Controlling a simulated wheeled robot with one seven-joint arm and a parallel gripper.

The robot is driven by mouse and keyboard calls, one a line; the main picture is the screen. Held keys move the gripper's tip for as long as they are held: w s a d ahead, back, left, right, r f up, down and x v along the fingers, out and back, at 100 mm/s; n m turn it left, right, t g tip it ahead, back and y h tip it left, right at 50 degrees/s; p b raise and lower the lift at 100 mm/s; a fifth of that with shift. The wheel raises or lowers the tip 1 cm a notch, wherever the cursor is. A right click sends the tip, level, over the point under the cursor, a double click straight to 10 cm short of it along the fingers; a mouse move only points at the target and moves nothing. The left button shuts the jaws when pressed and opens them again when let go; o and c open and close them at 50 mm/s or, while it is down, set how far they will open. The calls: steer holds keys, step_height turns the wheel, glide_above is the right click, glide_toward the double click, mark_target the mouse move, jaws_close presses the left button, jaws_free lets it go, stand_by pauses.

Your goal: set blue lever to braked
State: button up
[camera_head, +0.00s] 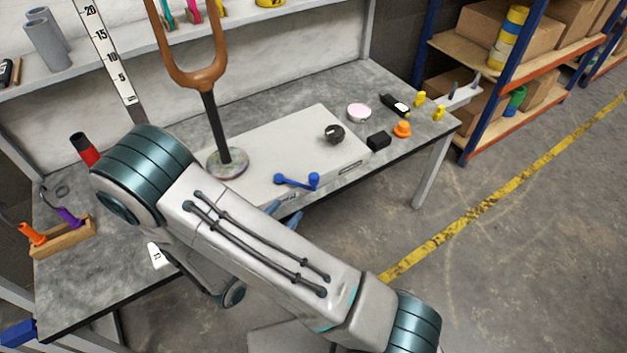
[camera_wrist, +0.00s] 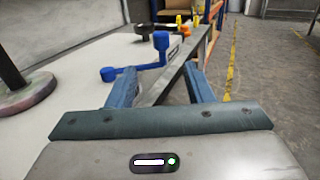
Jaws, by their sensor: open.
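The blue lever (camera_head: 297,181) sits on top of a pale flat box (camera_head: 262,150), near its front edge. It has a round hub at one end and an upright knob at the other. In the wrist view the lever (camera_wrist: 140,68) lies ahead of my gripper (camera_wrist: 162,84), with its knob end toward the right. My gripper's two blue fingers are spread apart with nothing between them. The lever appears beyond the fingertips, apart from them. In the head view my gripper is mostly hidden behind my arm. A small label on the box front is unreadable.
A brown fork on a dark post with a round base (camera_head: 227,164) stands on the box left of the lever. A black block (camera_head: 379,140) and an orange knob (camera_head: 402,129) are to the right. Open floor lies in front.

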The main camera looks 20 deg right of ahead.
mark_target(311, 182)
steer(key=x, duration=1.3)
steer(key=shift+w+d, duration=0.15)
steer(key=shift+d, duration=0.05)
jaws_close()
